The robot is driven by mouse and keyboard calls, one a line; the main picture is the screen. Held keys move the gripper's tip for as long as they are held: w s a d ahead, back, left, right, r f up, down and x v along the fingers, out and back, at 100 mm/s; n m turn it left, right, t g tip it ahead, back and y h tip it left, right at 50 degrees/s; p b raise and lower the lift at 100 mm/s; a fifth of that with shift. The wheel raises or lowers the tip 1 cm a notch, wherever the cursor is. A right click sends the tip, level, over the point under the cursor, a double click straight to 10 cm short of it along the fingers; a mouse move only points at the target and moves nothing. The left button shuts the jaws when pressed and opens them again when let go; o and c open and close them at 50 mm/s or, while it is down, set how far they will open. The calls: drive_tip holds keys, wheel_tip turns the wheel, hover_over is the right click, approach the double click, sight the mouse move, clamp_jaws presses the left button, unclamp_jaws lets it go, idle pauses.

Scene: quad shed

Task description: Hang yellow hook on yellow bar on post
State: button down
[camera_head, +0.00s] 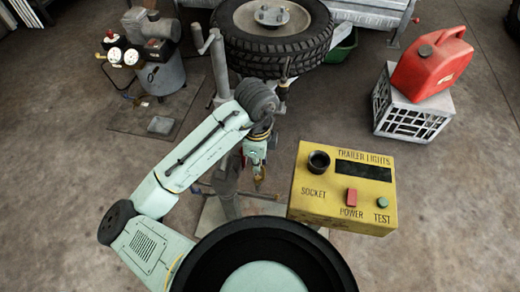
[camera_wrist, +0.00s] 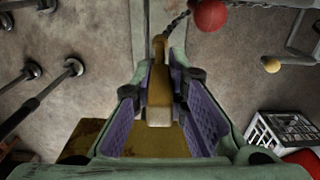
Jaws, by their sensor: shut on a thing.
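My gripper (camera_wrist: 160,95) is shut on the yellow hook (camera_wrist: 160,82), which stands between the purple pads in the wrist view. A dark chain (camera_wrist: 175,22) runs up from the hook's far end. A yellow ball end (camera_wrist: 271,64) shows to the right of the gripper, apart from the hook; I cannot tell whether it belongs to the yellow bar. A red ball end (camera_wrist: 210,14) is at the top, near the chain. In the head view my gripper (camera_head: 258,182) points down beside a grey post (camera_head: 221,75), partly hidden by my arm.
A yellow trailer-lights box (camera_head: 343,190) stands close to the right of my gripper. A tyre (camera_head: 300,45) is behind. A red fuel can (camera_head: 430,65) sits on a grey crate (camera_head: 400,115). A compressor (camera_head: 160,75) stands at left. Grey round-ended bars (camera_wrist: 72,67) show in the wrist view.

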drive_tip(key=shift+d+n, duration=0.15)
drive_tip(key=shift+n, duration=0.35)
drive_tip(key=w+d+f+n+p, duration=0.4)
drive_tip(key=f+n+p, duration=0.2)
drive_tip(key=n, duration=0.7)
drive_tip(key=n+b, duration=0.1)
drive_tip(key=b, duration=0.3)
hover_over(262, 196)
drive_tip(key=shift+f, duration=1.9)
drive_tip(key=shift+f+b, duration=1.55)
drive_tip(key=shift+f, duration=0.5)
drive_tip(key=c, duration=1.5)
unclamp_jaws()
drive_tip(key=shift+r, duration=0.1)
